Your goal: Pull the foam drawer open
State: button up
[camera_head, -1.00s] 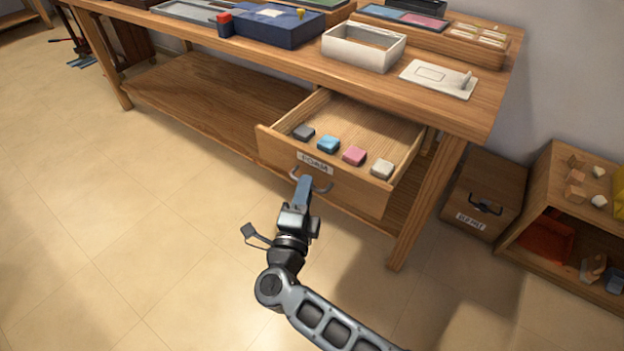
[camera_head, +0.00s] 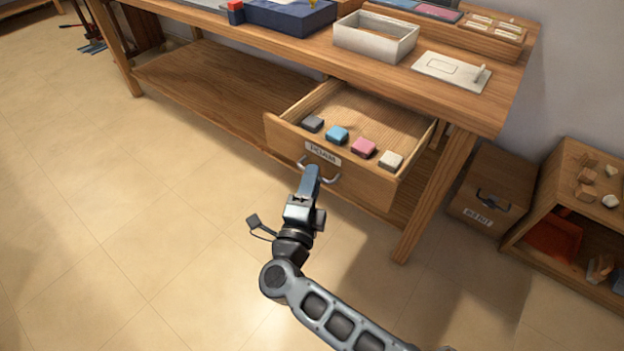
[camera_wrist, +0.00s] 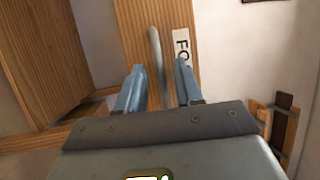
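The foam drawer (camera_head: 335,175) is a wooden drawer with a white label and a curved metal handle (camera_head: 334,180). It stands out from under the workbench, its inside showing. My gripper (camera_head: 312,172) is at the drawer front, over the handle in the head view. In the wrist view my gripper (camera_wrist: 160,85) has its two blue fingers apart. The handle bar (camera_wrist: 155,50) runs between them, nearer the left finger, with a gap to the right finger. Part of the label (camera_wrist: 183,48) shows beside it. Whether a finger touches the bar is unclear.
Several small blocks, including a blue one (camera_head: 337,134) and a pink one (camera_head: 363,147), lie in the drawer. The workbench (camera_head: 480,110) carries trays and boxes. A labelled wooden bin (camera_head: 480,213) and a shelf unit (camera_head: 560,210) stand at right. The floor (camera_head: 130,220) in front is clear.

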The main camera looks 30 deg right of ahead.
jog(key=v, duration=0.7)
jog(key=shift+s+a, duration=0.1)
jog(key=shift+a, duration=0.05)
jog(key=s+r+n+y+p, duration=0.2)
jog(key=s+r+n+y, duration=0.3)
jog(key=s+r+n, duration=0.2)
jog(key=s+d+r+n+y+p, duration=0.1)
jog(key=s+r+n+y+p, duration=0.2)
jog(key=s+r+n, duration=0.4)
jog(key=s+d+r+n+t+y+p, duration=0.1)
jog(key=s+r+n+y+p, duration=0.2)
jog(key=s+n, duration=0.9)
jog(key=s+r+y, duration=0.3)
jog(key=s+r, duration=0.1)
jog(key=s, duration=0.3)
jog(key=shift+r+n+y, duration=0.3)
